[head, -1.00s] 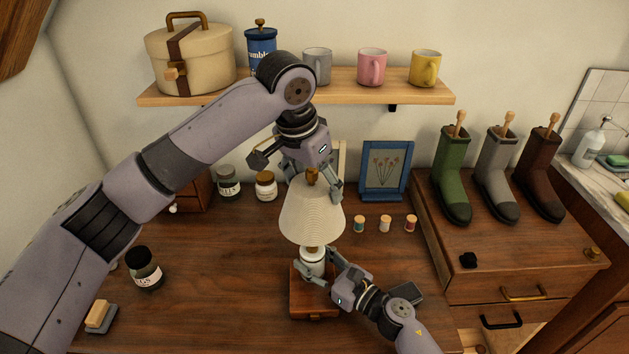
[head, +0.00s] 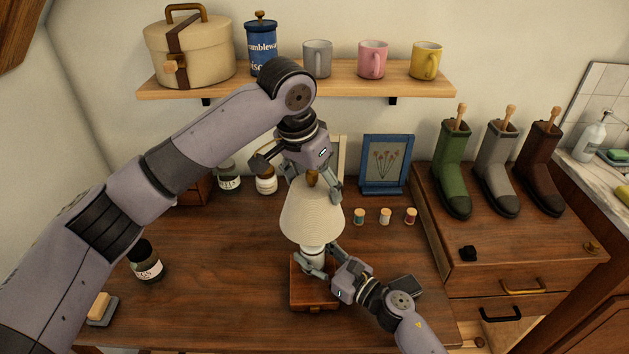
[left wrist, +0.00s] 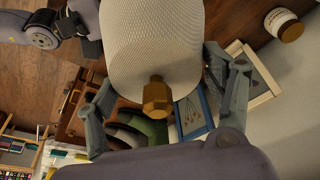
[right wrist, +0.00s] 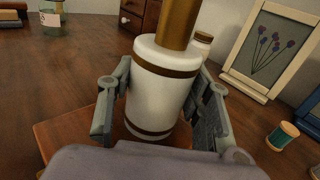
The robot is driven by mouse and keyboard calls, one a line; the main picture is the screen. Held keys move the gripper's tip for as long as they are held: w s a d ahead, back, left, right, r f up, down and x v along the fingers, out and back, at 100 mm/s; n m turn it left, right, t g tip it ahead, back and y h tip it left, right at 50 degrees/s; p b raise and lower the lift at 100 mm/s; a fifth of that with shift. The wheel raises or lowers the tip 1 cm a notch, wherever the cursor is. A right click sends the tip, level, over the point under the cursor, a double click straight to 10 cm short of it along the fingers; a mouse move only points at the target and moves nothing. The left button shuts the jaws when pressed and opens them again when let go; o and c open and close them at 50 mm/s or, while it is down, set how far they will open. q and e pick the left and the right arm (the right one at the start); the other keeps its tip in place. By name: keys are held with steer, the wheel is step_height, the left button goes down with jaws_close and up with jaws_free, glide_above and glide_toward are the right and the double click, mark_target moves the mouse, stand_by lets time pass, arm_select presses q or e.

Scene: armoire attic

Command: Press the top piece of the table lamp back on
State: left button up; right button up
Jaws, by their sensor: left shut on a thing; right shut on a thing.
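The lamp's cream ribbed shade (head: 311,218), with a brown-gold knob (head: 312,178) on top, is upright over the white lamp body (head: 313,253). My left gripper (head: 314,182) comes from above and is shut on the shade; in the left wrist view its fingers flank the shade (left wrist: 155,45). My right gripper (head: 316,260) is shut around the white body (right wrist: 160,95), low on the lamp. A gold stem (right wrist: 179,22) rises from the body in the right wrist view. The shade hides the stem's top, so I cannot tell whether the parts are seated. The body stands on a square wooden base (head: 313,302).
Thread spools (head: 385,217) and a blue picture frame (head: 386,165) stand right of the shade. The desk's left middle (head: 220,270) is clear. A shelf (head: 290,84) hangs behind.

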arm_select(q)
steer(key=shift+f, duration=0.15)
steer(key=shift+f, duration=0.6)
steer(key=shift+f, duration=0.25)
stand_by(1.2)
steer(key=o, duration=1.4)
steer(key=shift+r, duration=0.1)
steer(key=shift+r, duration=2.85)
